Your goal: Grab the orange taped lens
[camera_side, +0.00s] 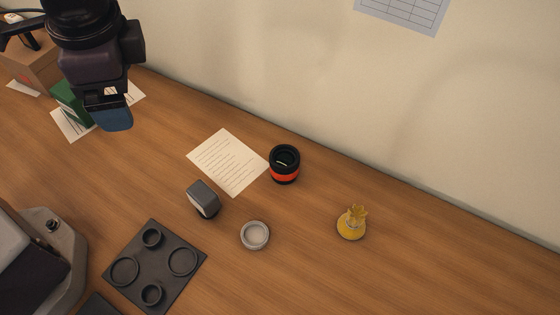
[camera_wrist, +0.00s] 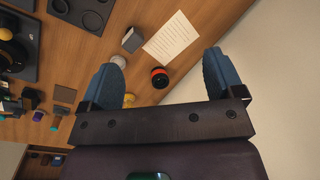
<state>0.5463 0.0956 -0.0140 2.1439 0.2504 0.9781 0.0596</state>
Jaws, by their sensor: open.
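The orange taped lens (camera_side: 284,165) is a short black cylinder with an orange-red band. It stands on the wooden table at the right corner of a printed sheet. In the wrist view the lens (camera_wrist: 160,77) shows between my two blue fingertips, well beyond them. My gripper (camera_side: 112,118) is high at the upper left in the side view, far from the lens. In the wrist view my gripper (camera_wrist: 163,62) has its fingers wide apart with nothing between them.
A printed sheet (camera_side: 226,160), a grey block (camera_side: 203,198), a pale ring (camera_side: 255,235) and a yellow object (camera_side: 351,224) lie near the lens. A dark tray with round holders (camera_side: 160,275) is at lower left. The wall rises behind the lens.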

